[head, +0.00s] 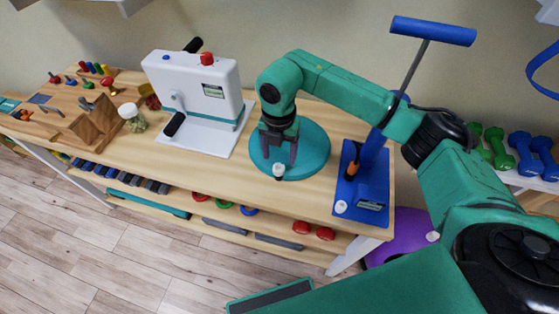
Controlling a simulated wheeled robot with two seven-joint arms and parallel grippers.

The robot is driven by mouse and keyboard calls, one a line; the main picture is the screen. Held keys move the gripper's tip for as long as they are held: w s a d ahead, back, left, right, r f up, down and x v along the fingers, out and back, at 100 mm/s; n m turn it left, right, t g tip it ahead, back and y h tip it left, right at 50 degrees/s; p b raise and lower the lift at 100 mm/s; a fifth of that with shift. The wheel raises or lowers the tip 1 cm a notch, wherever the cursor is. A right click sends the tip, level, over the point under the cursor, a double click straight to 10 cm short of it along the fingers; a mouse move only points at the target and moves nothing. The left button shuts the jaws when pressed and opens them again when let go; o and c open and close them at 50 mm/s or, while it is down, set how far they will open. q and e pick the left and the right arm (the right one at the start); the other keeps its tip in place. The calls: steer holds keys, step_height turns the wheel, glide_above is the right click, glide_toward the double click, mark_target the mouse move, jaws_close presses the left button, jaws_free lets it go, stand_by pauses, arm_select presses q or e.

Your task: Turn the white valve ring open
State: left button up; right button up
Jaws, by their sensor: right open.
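A small white valve ring (278,171) sits at the near edge of a round teal cushion (313,160) on the wooden bench. My right gripper (279,157) reaches down over the cushion, its dark fingers open and pointing down. The ring shows just below the fingertips, not clasped by them. I cannot tell whether the fingers touch the cushion. My left gripper is not in view.
A blue pump (375,185) with a tall T-handle (432,30) stands close to the right of the cushion. A white crank machine (192,85) stands to the left. A jar (132,118) and a wooden peg board (92,122) are farther left. The bench (240,170) front is clear.

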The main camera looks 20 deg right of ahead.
mark_target(279, 165)
step_height(279, 165, down, 5)
steer(key=shift+a+r+p, duration=0.1)
steer(key=shift+r+p, duration=0.1)
steer(key=shift+p, duration=0.1)
steer(key=shift+f, duration=0.2)
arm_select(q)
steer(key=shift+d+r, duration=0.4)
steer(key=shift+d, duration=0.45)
arm_select(e)
jaws_close()
steer(key=shift+f+n+b, duration=0.3)
steer(key=shift+n+b, duration=0.7)
steer(key=shift+b, duration=0.1)
steer(key=shift+r+n, duration=0.1)
steer(key=shift+n, duration=0.3)
steer(key=shift+r, duration=0.2)
jaws_free()
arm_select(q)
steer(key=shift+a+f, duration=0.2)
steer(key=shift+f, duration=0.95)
